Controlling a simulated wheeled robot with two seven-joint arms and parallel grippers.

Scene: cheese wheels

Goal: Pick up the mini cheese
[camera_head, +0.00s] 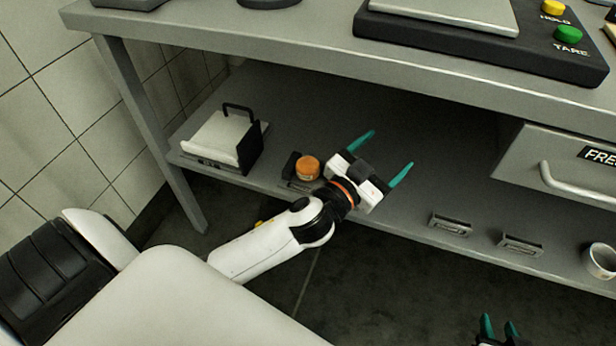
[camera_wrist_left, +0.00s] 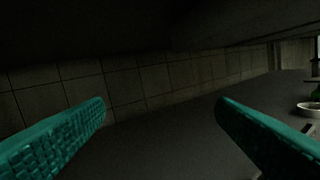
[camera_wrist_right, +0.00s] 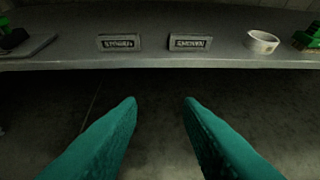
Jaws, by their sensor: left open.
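The mini cheese appears to be the small orange round (camera_head: 307,168) on the lower shelf in the head view, beside a small dark block. My left gripper (camera_head: 387,155) reaches over the lower shelf just to the right of it, jaws open and empty. In the left wrist view the teal fingers (camera_wrist_left: 162,112) are wide apart with only bare shelf and tiled wall between them; the cheese is not seen there. My right gripper (camera_head: 499,326) is low at the bottom of the head view, in front of the shelf. Its fingers (camera_wrist_right: 162,100) stand apart with nothing between them.
The lower shelf (camera_head: 400,205) holds a slicer-like stand (camera_head: 222,140) at left, two label holders (camera_head: 450,224) on its front edge and a white ring-shaped cup (camera_head: 601,261). A drawer (camera_head: 560,175) hangs at right. The tabletop (camera_head: 300,45) with a scale (camera_head: 480,40) lies above.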

